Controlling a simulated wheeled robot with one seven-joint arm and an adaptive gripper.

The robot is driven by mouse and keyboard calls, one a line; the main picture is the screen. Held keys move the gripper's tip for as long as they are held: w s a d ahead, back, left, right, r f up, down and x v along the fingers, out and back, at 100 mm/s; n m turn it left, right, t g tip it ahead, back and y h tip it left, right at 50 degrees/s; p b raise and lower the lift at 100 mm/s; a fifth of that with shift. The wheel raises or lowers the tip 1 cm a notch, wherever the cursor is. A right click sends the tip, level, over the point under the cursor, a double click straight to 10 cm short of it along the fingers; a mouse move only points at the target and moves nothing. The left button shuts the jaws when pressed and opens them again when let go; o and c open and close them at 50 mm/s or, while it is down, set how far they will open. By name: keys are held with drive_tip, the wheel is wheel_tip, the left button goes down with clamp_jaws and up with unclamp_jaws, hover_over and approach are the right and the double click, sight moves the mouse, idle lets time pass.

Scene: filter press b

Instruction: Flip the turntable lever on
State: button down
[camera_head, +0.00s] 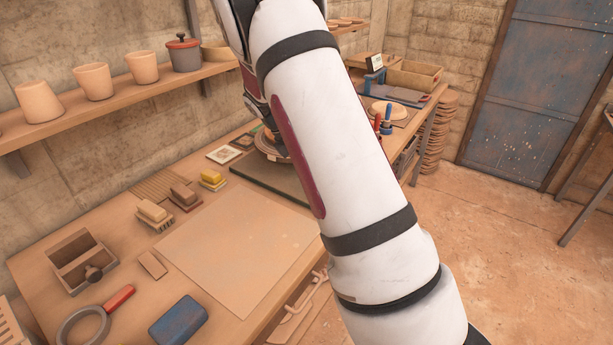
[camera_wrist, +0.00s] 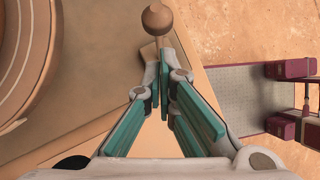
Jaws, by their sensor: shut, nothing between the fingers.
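The turntable (camera_wrist: 28,55) fills the left edge of the wrist view, with round ridged rims. In the head view a strip of the turntable (camera_head: 270,147) shows at the back of the bench, partly behind my arm. A round brown knob (camera_wrist: 157,18), apparently the lever's end, stands just beyond my fingertips at the top of the wrist view. Its short stem runs down toward the tips; I cannot tell whether they touch. My gripper (camera_wrist: 160,45) has its teal-padded fingers drawn together at the tips, with nothing between them. My arm hides the gripper in the head view.
The workbench (camera_head: 120,215) holds a pale board (camera_head: 235,245), several brushes or blocks, a magnifier-like ring with a red handle (camera_head: 100,318) and a blue block (camera_head: 178,322). A wall shelf (camera_head: 110,95) carries pots. Open floor (camera_head: 500,250) lies to the right.

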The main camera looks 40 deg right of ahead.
drive_tip(key=shift+a+r, duration=0.15)
drive_tip(key=shift+r+p, duration=0.4)
drive_tip(key=shift+r, duration=0.25)
drive_tip(key=v, duration=1.3)
drive_tip(key=shift+w, duration=0.4)
drive_tip(key=shift+a+f, duration=0.1)
